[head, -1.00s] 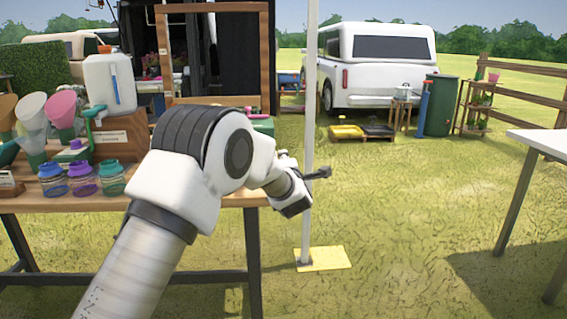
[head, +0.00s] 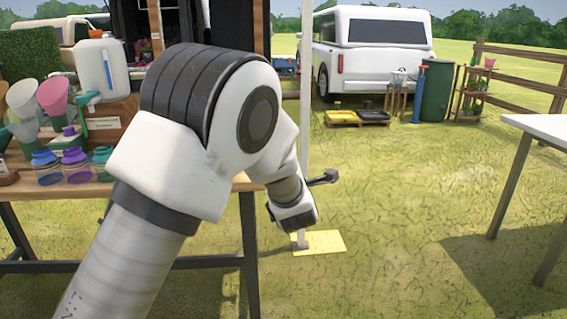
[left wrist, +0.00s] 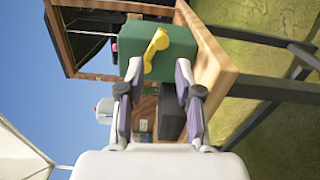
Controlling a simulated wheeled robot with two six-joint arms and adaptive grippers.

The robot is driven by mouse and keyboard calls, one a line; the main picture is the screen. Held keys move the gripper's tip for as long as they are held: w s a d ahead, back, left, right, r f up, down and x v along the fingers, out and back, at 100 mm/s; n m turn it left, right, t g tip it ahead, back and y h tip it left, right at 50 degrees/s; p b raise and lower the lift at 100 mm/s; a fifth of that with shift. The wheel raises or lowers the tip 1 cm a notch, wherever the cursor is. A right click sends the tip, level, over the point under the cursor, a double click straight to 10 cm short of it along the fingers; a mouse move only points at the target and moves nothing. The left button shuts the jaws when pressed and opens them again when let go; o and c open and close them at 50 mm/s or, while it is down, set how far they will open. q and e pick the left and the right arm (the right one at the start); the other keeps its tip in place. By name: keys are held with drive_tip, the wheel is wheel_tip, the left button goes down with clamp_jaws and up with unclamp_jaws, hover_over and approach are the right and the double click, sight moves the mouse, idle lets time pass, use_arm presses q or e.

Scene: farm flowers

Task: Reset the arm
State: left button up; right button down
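My left arm (head: 150,240) comes in from the lower left in the head view and bends down at its wrist (head: 295,207), beside the thin white pole. The fingers are not clear in the head view. In the left wrist view my left gripper (left wrist: 158,76) is open, its two grey-purple fingers apart with nothing seen held between them. A green box (left wrist: 180,48) with a yellow handle (left wrist: 156,46) shows beyond the fingertips, near the wooden table's edge. I cannot tell its exact distance from the fingers. My right gripper is in neither view.
The wooden table (head: 45,192) at left holds a white jug (head: 104,68), funnels (head: 53,95) and several small jars (head: 75,166). The white pole (head: 305,100) stands on a yellow base plate (head: 325,242). A white table (head: 545,125) is at right; open grass lies between.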

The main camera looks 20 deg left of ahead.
use_arm(q)
drive_tip(key=shift+s+d, duration=0.35)
drive_tip(key=shift+s, duration=0.3)
